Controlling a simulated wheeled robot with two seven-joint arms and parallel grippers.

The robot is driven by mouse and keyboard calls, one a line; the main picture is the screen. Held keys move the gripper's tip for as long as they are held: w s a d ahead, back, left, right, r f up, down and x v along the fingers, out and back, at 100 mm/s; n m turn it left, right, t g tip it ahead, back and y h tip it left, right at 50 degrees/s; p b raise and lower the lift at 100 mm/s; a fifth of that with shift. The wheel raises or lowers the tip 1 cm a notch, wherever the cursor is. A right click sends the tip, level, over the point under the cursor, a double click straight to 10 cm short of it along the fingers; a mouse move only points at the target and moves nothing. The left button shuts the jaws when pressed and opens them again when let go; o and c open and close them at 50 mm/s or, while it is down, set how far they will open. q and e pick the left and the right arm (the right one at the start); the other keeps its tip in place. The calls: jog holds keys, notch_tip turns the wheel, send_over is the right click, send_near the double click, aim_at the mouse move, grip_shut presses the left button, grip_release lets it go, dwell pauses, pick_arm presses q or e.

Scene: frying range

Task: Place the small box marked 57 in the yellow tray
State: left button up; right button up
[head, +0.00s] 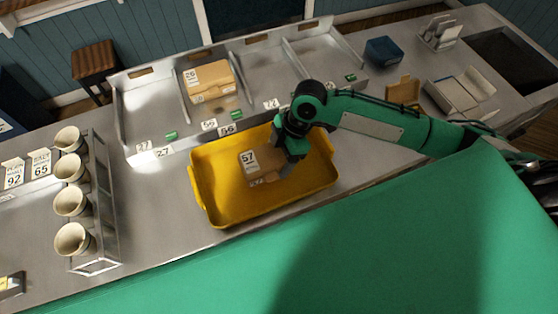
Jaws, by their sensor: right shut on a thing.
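The small brown box marked 57 (251,163) is inside the yellow tray (222,207), near its middle. I cannot tell whether it rests on the tray floor or is held just above it. My right gripper (288,163) reaches down into the tray from the right and is shut on the box at its right side. The arm hides part of the tray's far right rim. My left gripper is not in view.
Behind the tray is a divided metal rack (150,107) holding a box marked 26 (210,82). A blue container (383,51) and an open box (460,92) lie at right. Bare counter (150,210) shows left of the tray.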

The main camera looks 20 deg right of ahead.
notch_tip(320, 180, down, 4)
jog(key=shift+s+r+p, duration=0.1)
jog(key=shift+r+p, duration=0.15)
jog(key=shift+p, duration=0.3)
jog(key=shift+f, duration=0.2)
jog(key=shift+f, duration=0.1)
jog(key=o, duration=1)
jog(key=shift+o, duration=0.2)
